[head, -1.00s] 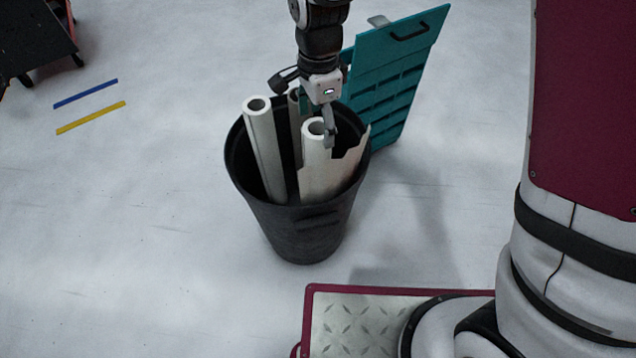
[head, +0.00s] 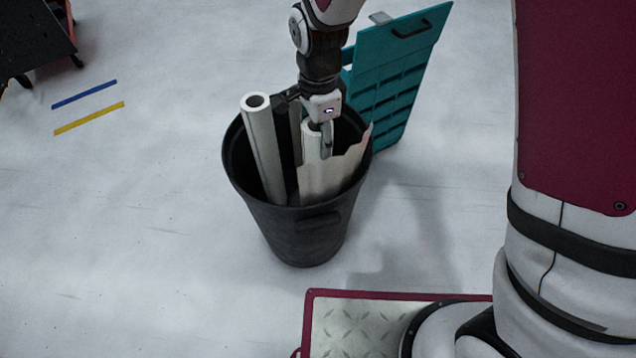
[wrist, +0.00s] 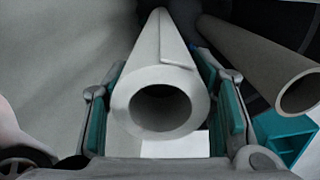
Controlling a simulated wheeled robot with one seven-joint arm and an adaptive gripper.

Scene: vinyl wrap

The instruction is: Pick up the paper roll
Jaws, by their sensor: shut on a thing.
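A white paper roll (head: 316,170) with a torn-looking loose edge stands in a black bin (head: 301,240), leaning slightly. In the wrist view the roll (wrist: 158,72) runs away from the camera, its hollow end facing me. My gripper (head: 322,142) is over the top of this roll and hides part of its end. In the wrist view its teal-padded fingers (wrist: 165,118) sit on both sides of the roll, shut on it. The roll's lower end is hidden inside the bin.
A second white roll (head: 263,150) leans at the left inside the bin, also at the right in the wrist view (wrist: 255,55). A teal slatted panel (head: 400,75) stands behind the bin. Blue (head: 84,94) and yellow (head: 88,118) floor strips lie left.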

